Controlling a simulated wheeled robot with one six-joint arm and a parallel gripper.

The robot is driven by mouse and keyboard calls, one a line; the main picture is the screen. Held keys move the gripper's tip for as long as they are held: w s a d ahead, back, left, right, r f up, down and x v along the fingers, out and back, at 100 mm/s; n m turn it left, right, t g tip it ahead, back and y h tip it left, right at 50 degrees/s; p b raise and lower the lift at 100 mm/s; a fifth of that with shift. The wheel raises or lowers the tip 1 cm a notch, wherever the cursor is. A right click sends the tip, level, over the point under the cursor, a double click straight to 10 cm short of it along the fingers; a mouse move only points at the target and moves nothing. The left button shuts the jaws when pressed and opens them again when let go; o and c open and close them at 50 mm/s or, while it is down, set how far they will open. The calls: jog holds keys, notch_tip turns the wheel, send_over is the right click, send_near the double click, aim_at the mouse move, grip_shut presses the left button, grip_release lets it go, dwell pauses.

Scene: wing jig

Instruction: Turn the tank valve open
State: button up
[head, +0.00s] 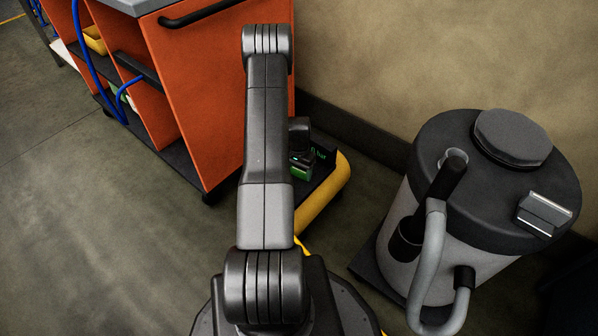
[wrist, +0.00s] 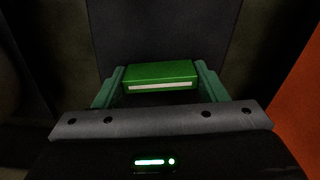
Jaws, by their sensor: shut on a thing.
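The tank valve's handle shows in the wrist view as a green block (wrist: 160,72) with a pale stripe along its near edge. My gripper (wrist: 160,80) has its two green fingers shut on it, one at each side. In the head view my gripper (head: 300,168) is low behind my arm, over the yellow rounded tank (head: 327,195). My arm hides much of the tank, and the valve is too small there to tell its angle.
An orange cart (head: 215,85) with open shelves and a blue hose (head: 88,60) stands at the left. A grey drum vacuum (head: 480,190) with a hose stands at the right. A beige wall (head: 400,50) is behind. The floor (head: 90,230) at the left is clear.

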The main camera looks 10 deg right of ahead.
aim_at(299, 170)
jog(key=n+b, duration=0.1)
jog(key=n, duration=0.3)
jog(key=n+b, duration=0.1)
jog(key=n, duration=0.3)
jog(key=n+b, duration=0.1)
jog(key=n, duration=0.3)
jog(key=shift+n, duration=2)
jog(key=o, duration=1)
notch_tip(299, 170, up, 14)
jog(key=p, duration=0.4)
